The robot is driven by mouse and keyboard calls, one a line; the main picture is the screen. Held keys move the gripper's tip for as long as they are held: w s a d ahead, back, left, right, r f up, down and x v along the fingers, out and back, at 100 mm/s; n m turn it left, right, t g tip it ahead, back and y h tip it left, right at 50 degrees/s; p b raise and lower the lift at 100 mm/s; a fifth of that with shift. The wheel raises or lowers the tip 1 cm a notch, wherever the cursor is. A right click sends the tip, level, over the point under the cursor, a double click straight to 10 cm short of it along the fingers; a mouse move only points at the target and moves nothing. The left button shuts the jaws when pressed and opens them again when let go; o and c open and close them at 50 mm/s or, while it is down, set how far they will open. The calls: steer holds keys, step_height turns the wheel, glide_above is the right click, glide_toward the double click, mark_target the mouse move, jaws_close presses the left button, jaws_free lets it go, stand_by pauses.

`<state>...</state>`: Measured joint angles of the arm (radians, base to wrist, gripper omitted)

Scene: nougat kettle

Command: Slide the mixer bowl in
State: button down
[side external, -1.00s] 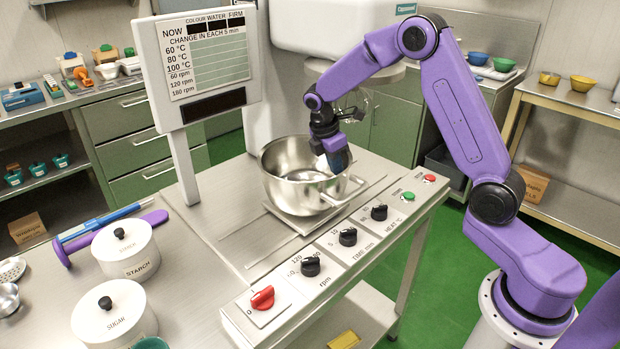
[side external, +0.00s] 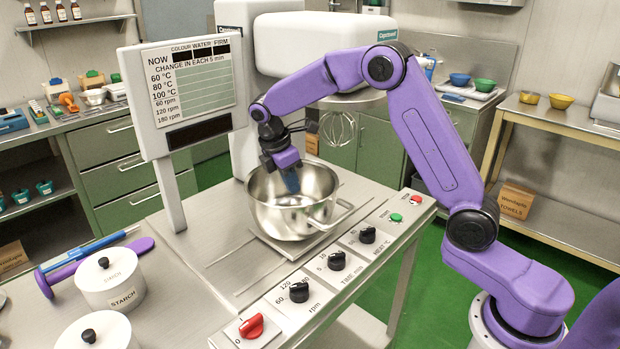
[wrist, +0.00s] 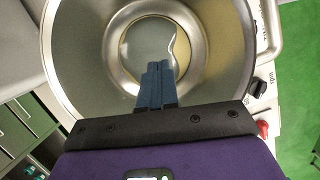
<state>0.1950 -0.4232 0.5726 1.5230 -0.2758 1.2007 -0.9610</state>
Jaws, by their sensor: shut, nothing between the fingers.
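The steel mixer bowl (side external: 268,214) stands upright on a low plate (side external: 262,243) on the machine's steel deck, with a loop handle (side external: 330,216) on its front right. The wire whisk (side external: 338,128) hangs under the mixer head (side external: 318,45), behind and to the right of the bowl. My gripper (side external: 291,186) points down into the bowl's mouth, its blue fingers shut and empty. In the wrist view my shut fingers (wrist: 157,68) appear over the interior of the bowl (wrist: 88,60). I cannot tell whether the fingertips touch the bowl's wall.
A control strip with black knobs (side external: 299,292), a red knob (side external: 251,326) and a green button (side external: 396,218) runs along the front edge. A sign panel (side external: 190,90) stands left of the bowl. White lidded pots, including the starch pot (side external: 110,280), stand at front left.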

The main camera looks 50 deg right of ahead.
steer(key=w+a+r+m, duration=0.1)
steer(key=w+a+r, duration=0.1)
steer(key=a+r, duration=0.6)
steer(key=w+a+r+m+t+h, duration=0.2)
steer(key=a+m+t+h, duration=0.2)
steer(key=a+m, duration=1.15)
steer(key=w+d+f+m, duration=0.1)
steer(key=d+f+m, duration=0.1)
steer(key=d+f, duration=1)
steer(key=shift+d+f+m, duration=0.2)
steer(key=shift+f+m, duration=0.15)
steer(key=shift+f, duration=0.4)
